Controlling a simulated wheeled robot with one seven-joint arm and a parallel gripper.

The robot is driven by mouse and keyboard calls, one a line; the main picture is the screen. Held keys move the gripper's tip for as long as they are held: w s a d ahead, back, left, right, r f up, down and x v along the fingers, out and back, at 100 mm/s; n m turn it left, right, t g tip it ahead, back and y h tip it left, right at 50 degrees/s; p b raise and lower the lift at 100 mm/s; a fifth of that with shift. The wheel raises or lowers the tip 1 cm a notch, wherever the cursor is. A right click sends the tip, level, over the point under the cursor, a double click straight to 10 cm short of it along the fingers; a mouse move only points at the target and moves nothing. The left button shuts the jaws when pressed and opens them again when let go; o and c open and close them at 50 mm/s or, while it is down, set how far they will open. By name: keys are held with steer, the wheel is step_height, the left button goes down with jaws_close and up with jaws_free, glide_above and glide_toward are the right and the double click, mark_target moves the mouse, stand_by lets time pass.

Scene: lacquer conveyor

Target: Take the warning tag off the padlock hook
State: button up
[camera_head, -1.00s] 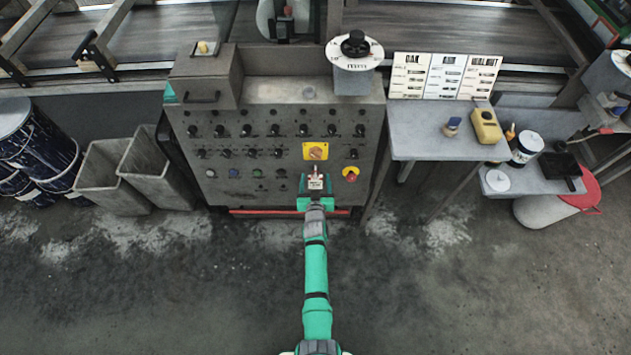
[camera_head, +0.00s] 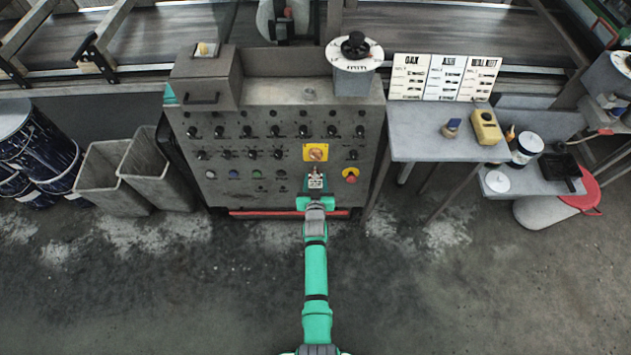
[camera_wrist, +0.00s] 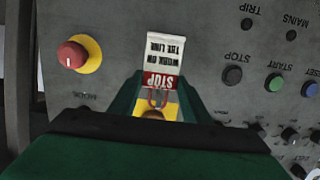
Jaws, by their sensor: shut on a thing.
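The warning tag (camera_wrist: 160,62) is a white card with black lettering and a red STOP band, upside down in the wrist view. My gripper (camera_wrist: 158,95) is shut on its red-banded end. In the head view the tag (camera_head: 316,182) shows small at my gripper (camera_head: 316,190), in front of the panel below the yellow switch plate (camera_head: 316,153). A reddish loop shows between the fingers in the wrist view, with yellow behind it. The padlock hook is not clear, and I cannot tell whether the tag still hangs on it.
A red mushroom button on a yellow ring (camera_wrist: 72,54) sits close beside the tag. Push buttons (camera_wrist: 232,76) and knobs cover the grey panel (camera_head: 280,95). A grey table (camera_head: 425,147) stands to the right; open floor lies in front.

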steer(key=s+r, duration=0.1)
steer(key=s, duration=1.7)
steer(key=shift+r, duration=0.4)
steer(key=shift+s, duration=0.3)
steer(key=s, duration=0.7)
steer(key=shift+s, duration=0.2)
stand_by(1.3)
